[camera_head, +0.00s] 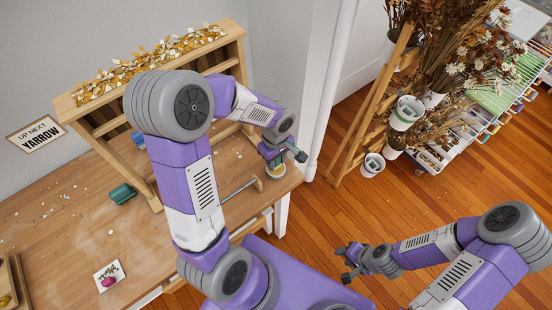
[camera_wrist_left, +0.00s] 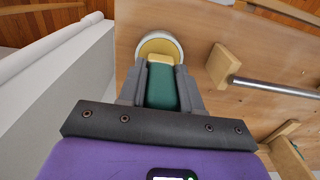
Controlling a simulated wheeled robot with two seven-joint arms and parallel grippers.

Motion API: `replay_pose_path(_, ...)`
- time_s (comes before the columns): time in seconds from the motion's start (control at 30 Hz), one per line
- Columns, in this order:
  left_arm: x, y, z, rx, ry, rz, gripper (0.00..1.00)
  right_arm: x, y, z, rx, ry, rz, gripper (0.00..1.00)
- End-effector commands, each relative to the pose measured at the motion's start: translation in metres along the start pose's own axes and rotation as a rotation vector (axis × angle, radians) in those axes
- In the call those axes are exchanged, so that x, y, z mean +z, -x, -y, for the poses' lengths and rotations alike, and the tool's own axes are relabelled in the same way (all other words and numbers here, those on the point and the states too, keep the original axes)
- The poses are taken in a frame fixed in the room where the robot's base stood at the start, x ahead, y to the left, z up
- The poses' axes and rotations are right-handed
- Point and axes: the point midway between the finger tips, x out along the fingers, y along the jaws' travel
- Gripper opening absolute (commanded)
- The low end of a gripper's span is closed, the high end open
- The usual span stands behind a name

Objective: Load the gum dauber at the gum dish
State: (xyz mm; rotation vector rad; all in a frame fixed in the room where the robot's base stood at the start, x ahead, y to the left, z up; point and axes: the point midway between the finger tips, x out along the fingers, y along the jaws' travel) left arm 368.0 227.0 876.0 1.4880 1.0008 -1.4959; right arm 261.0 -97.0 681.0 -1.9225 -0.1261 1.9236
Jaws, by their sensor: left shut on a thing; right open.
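My left gripper (camera_head: 276,157) is at the far right end of the wooden table and points down. In the left wrist view it is shut on the gum dauber (camera_wrist_left: 162,86), which has a green body and a pale yellow tip. The gum dish (camera_wrist_left: 160,46) is a white round dish with yellow content, and the dauber's tip overlaps it in this view. In the head view the gum dish (camera_head: 275,171) shows just under the gripper. I cannot tell how deep the tip sits. My right gripper (camera_head: 348,262) is open and empty, over the floor off the table.
A metal rod on wooden blocks (camera_head: 240,189) lies beside the dish. A wooden rack (camera_head: 97,120) topped with dried flakes stands at the back. A green block (camera_head: 122,194) and a flower card (camera_head: 109,277) lie on the table (camera_head: 75,240). A white wall post (camera_wrist_left: 65,90) is close by.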

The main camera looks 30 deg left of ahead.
Motion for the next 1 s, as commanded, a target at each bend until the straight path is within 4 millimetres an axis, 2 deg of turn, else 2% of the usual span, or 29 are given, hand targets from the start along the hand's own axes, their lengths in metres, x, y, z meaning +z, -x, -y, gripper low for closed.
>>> replay_pose_path(0.1, 0.000, 0.014, -0.001, 0.004, 0.000, -0.001, 0.03, 0.000, 0.009, 0.004, 0.000, 0.000, 0.000, 0.43)
replay_pose_path(0.63, -0.001, 0.057, -0.001, 0.005, 0.000, -0.002, 0.03, 0.002, 0.037, 0.014, 0.000, 0.000, 0.000, 0.43)
replay_pose_path(1.0, 0.000, 0.061, -0.001, 0.004, 0.000, -0.002, 0.03, 0.002, 0.040, 0.015, 0.000, 0.000, 0.000, 0.43)
